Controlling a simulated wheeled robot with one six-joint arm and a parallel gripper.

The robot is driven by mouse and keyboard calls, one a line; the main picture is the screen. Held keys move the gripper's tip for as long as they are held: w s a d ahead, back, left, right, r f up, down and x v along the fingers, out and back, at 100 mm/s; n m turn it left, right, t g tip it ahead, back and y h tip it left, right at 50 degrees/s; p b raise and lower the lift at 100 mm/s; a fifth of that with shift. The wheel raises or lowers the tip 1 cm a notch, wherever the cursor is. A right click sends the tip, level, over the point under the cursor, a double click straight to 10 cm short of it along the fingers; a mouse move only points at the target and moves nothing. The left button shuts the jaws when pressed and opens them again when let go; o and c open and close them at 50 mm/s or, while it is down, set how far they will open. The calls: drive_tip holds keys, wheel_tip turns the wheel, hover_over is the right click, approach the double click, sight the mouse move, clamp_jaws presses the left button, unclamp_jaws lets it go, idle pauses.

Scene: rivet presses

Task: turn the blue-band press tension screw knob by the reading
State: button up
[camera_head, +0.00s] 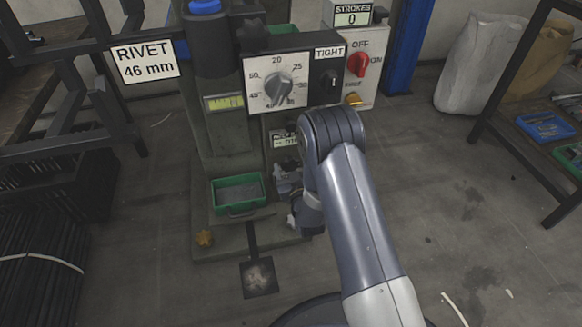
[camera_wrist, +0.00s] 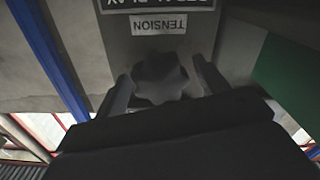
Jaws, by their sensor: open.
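The press (camera_head: 222,125) has a blue top on its dark cylinder (camera_head: 205,45). In the wrist view, upside down, a dark lobed knob (camera_wrist: 160,82) sits below a TENSION label (camera_wrist: 158,25). My gripper (camera_wrist: 162,68) is open, with one finger on each side of the knob; I cannot tell whether they touch it. In the head view my arm hides the knob, and the gripper is mostly hidden. A sign (camera_head: 146,61) reads RIVET 46 mm.
A STROKES counter (camera_head: 352,18) reads 0 above a red OFF/ON switch (camera_head: 358,64). A green tray (camera_head: 238,210) and a foot pedal (camera_head: 258,277) are low on the press. The floor right of my arm is largely clear.

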drive_tip(key=shift+c, duration=0.3)
drive_tip(key=c, duration=0.9)
drive_tip(key=shift+m, duration=0.3)
drive_tip(key=shift+m, duration=2.7)
drive_tip(key=o, duration=1)
drive_tip(key=shift+c, duration=0.2)
